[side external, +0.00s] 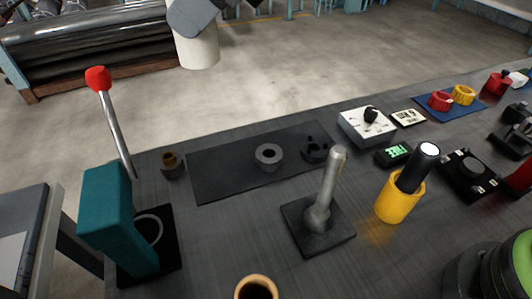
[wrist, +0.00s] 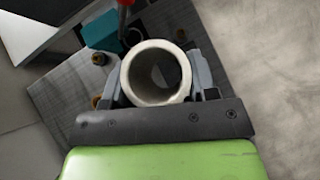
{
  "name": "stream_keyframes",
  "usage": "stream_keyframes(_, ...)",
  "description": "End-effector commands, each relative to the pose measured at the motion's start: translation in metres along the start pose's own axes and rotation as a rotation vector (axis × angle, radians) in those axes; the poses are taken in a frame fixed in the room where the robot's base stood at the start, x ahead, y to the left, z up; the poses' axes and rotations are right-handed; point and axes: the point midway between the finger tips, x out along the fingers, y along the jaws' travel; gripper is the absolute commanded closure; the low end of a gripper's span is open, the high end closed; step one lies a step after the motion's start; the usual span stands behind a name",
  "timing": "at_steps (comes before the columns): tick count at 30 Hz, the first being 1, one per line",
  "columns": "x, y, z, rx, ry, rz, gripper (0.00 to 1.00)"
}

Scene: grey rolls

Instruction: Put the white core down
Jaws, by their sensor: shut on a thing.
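The white core is a cream-white hollow tube. In the side external view the white core (side external: 200,50) hangs in the air at the top of the picture, under my gripper (side external: 193,15). In the wrist view the white core (wrist: 155,45) shows end-on as a thick ring, with one finger of my gripper (wrist: 157,75) on each side of it. My gripper is shut on the core.
A dark mat (side external: 225,180) lies on the table with a grey ring (side external: 268,151) and a black holder (side external: 317,150). A red-knobbed lever (side external: 115,130) rises from a teal box (side external: 110,220). A joystick (side external: 325,195) and a yellow cup (side external: 393,205) stand to the right. The mat's left part is bare.

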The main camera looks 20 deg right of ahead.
Motion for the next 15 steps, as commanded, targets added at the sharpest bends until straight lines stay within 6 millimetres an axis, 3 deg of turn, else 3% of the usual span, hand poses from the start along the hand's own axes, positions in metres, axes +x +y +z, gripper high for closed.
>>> stream_keyframes(4,0.007,-0.002,0.006,0.041,0.003,-0.039,0.62)
stream_keyframes(15,0.063,-0.002,-0.054,0.045,0.009,-0.035,0.62)
